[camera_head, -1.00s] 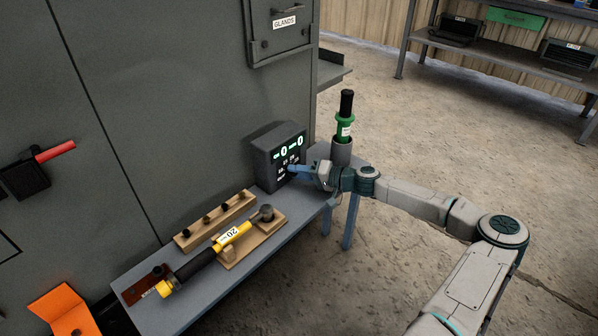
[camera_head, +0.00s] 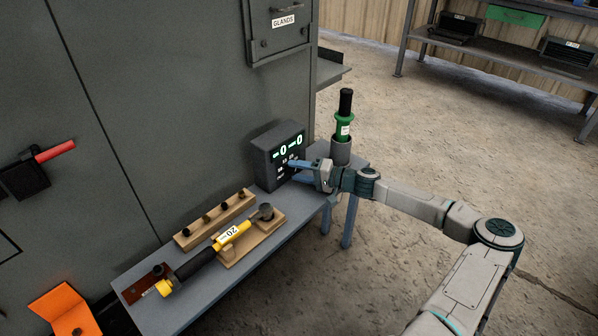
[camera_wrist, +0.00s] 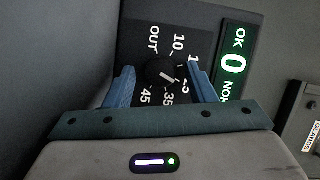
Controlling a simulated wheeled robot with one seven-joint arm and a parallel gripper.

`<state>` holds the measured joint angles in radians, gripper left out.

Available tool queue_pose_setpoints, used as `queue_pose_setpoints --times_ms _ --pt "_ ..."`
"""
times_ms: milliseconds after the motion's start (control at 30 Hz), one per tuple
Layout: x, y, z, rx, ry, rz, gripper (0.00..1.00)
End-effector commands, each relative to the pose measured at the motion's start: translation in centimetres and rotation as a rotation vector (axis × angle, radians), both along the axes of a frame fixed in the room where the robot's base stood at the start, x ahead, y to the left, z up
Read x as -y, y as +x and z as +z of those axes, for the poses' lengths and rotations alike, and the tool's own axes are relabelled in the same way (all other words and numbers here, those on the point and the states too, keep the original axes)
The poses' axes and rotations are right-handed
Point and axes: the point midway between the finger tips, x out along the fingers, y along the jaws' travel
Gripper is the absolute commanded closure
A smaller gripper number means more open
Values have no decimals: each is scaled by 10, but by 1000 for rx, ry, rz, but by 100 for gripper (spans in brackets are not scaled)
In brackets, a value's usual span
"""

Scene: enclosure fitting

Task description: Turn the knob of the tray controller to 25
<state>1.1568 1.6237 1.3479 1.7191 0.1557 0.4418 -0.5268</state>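The tray controller (camera_head: 264,163) is a dark box with a lit green display, standing at the far end of the grey bench. In the wrist view its knob (camera_wrist: 158,71) is round and black with a pale pointer mark. The mark points to the lower right, toward the 25 to 35 side of the dial; the exact reading is hard to tell. My gripper (camera_head: 303,172) is in front of the controller's face. In the wrist view its blue fingers (camera_wrist: 163,88) are spread on either side of the knob, with gaps visible. The dial's 15 mark is partly hidden.
A green-and-black tool (camera_head: 344,128) stands in a grey holder right beside the controller, close to my wrist. A yellow-and-black tool (camera_head: 232,235) labelled 20 lies on a wooden rest on the bench (camera_head: 285,232). A grey cabinet wall (camera_head: 180,110) borders the bench.

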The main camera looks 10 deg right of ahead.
Motion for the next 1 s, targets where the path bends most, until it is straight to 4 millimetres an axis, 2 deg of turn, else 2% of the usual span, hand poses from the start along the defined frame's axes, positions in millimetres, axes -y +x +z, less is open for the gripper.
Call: queue_pose_setpoints --times_ms 233,367,467,800,1000 --pt "-2 -1 0 0 0 5 49" --pt "3 -3 1 1 0 3 49" --pt "15 -10 3 0 -1 0 49" --pt "80 -50 11 -1 -1 -2 49" --pt "107 -67 12 0 -1 0 49"
